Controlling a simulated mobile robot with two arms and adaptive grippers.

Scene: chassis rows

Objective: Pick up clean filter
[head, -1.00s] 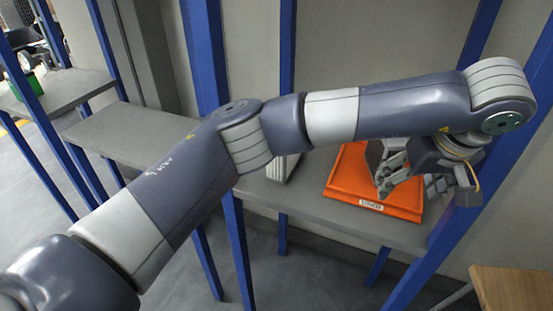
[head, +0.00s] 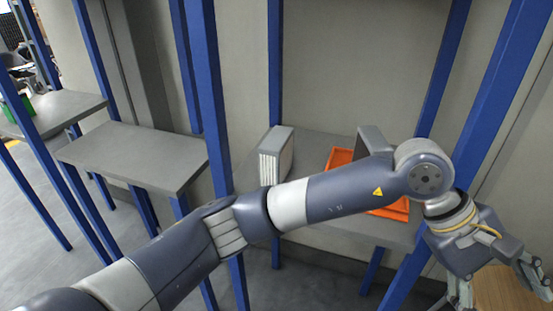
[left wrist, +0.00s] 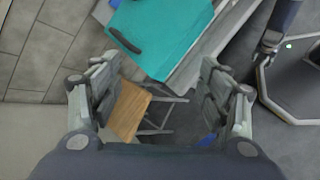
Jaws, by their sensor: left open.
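A box-shaped filter (head: 276,155) with pale pleated edges and a grey frame stands upright on the grey shelf, left of the orange tray (head: 338,157). A second grey panel-like piece (head: 372,138) stands in the tray, partly hidden by my left arm. It looks like another filter. My left gripper (head: 502,288) is at the lower right of the head view, right of the shelf and away from both pieces. It is open and empty. In the left wrist view its fingers (left wrist: 158,100) are spread with nothing between them. My right gripper is not in view.
Blue posts (head: 210,100) stand at the front and back of the shelf. An empty grey shelf (head: 135,155) is further left. A wooden-topped stool or table (left wrist: 130,108) and a teal item (left wrist: 165,35) on a grey surface show in the left wrist view.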

